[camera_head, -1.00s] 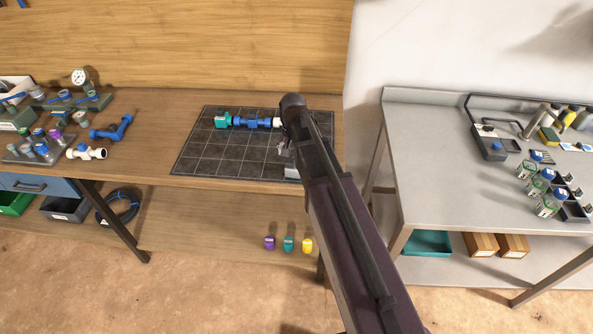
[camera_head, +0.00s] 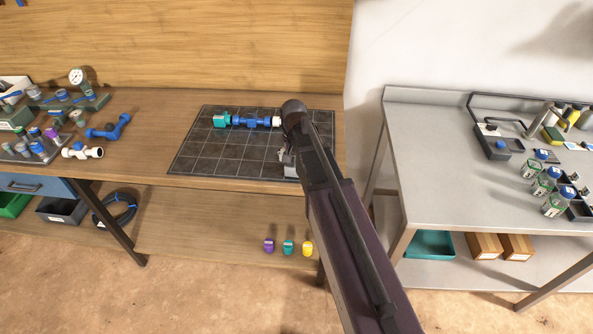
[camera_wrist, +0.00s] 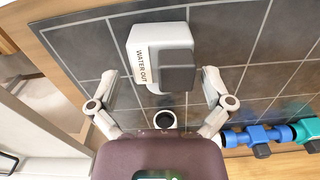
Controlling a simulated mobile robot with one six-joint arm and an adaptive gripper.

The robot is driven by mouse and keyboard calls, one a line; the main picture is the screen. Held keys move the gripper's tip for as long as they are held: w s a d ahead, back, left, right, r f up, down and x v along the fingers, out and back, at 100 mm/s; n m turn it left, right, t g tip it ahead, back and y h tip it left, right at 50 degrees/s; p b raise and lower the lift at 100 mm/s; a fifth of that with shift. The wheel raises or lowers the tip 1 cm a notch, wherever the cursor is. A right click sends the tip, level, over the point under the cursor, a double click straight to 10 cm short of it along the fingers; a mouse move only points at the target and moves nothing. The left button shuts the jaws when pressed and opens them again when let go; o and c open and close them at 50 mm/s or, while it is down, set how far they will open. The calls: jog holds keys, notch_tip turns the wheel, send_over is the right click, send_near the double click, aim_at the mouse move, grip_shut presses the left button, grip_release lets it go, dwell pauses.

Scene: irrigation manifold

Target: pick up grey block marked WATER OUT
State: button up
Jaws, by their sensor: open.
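The grey block marked WATER OUT (camera_wrist: 142,50) lies on the dark gridded mat (camera_wrist: 226,40). In the wrist view it has a white labelled side and a dark grey part. My gripper (camera_wrist: 161,92) is open, its two fingers spread on either side just short of the block, with nothing between the tips. In the head view my arm hides most of the block; a small grey piece (camera_head: 290,170) shows beside the arm at the mat's right side.
A blue and teal pipe assembly (camera_head: 252,121) lies along the back of the mat; its blue part (camera_wrist: 258,136) is right of my gripper in the wrist view. Purple, teal and yellow caps (camera_head: 288,247) sit on the lower shelf. A grey bench (camera_head: 430,150) stands at right.

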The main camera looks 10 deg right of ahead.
jog(key=shift+f+b, duration=0.7)
jog(key=shift+f, duration=0.25)
jog(key=c, duration=1.1)
jog(key=shift+r, duration=0.2)
jog(key=shift+c, duration=0.2)
notch_tip(320, 180, up, 3)
jog(key=p, duration=0.4)
jog(key=shift+r, duration=0.2)
jog(key=s+a+r+p, duration=0.1)
jog(key=s, duration=1.5)
jog(key=shift+r, duration=0.15)
jog(key=shift+w, duration=0.1)
